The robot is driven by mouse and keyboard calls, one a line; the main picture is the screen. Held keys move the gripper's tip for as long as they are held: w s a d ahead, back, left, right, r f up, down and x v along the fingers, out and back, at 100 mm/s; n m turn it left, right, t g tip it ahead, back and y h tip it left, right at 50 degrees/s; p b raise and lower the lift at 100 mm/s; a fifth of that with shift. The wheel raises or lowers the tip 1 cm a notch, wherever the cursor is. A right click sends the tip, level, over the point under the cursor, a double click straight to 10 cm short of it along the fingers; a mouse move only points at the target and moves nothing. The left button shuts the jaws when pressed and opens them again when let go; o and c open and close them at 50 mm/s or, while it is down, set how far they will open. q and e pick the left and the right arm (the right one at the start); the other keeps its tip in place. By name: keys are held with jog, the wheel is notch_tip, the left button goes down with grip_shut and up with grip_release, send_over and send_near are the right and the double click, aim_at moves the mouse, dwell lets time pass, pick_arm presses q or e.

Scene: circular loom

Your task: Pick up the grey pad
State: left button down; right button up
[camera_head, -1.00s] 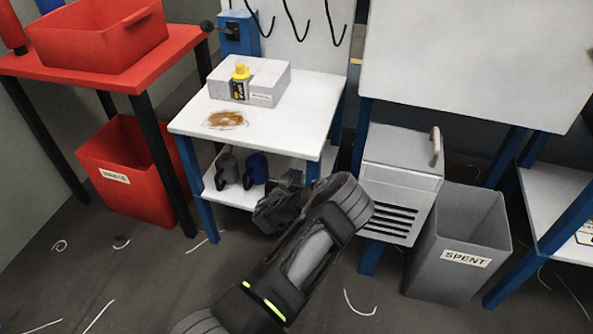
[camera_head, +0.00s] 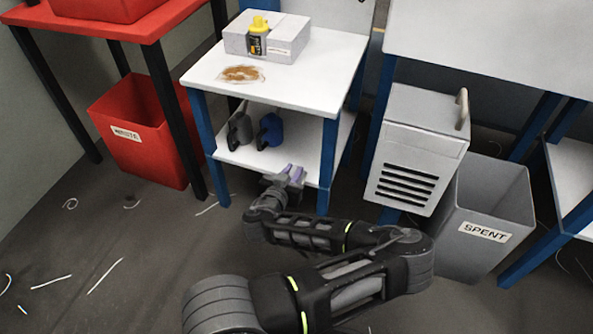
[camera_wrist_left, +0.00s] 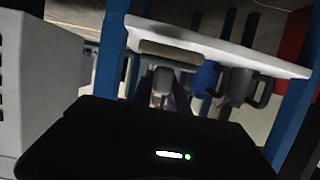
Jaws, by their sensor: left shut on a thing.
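My left gripper (camera_head: 290,174) is shut in front of the lower shelf of the white table, near its right front leg. In the left wrist view a grey-brown bar, which looks like the grey pad (camera_wrist_left: 170,52), lies across the fingertips, against the shelf edge. In the head view only small purple-grey parts show at the fingertips, so its shape is unclear there. A grey handled thing (camera_head: 240,130) and a blue handled thing (camera_head: 270,130) stand on the lower shelf, apart from the gripper. My right gripper is not in view.
A vented grey unit (camera_head: 415,150) and the SPENT bin (camera_head: 485,255) stand right. A red bin (camera_head: 140,140) is left.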

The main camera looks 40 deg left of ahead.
pick_arm(q)
jog(key=shift+s+d+r, duration=0.2)
jog(key=shift+s+r, duration=0.2)
dwell(0.8)
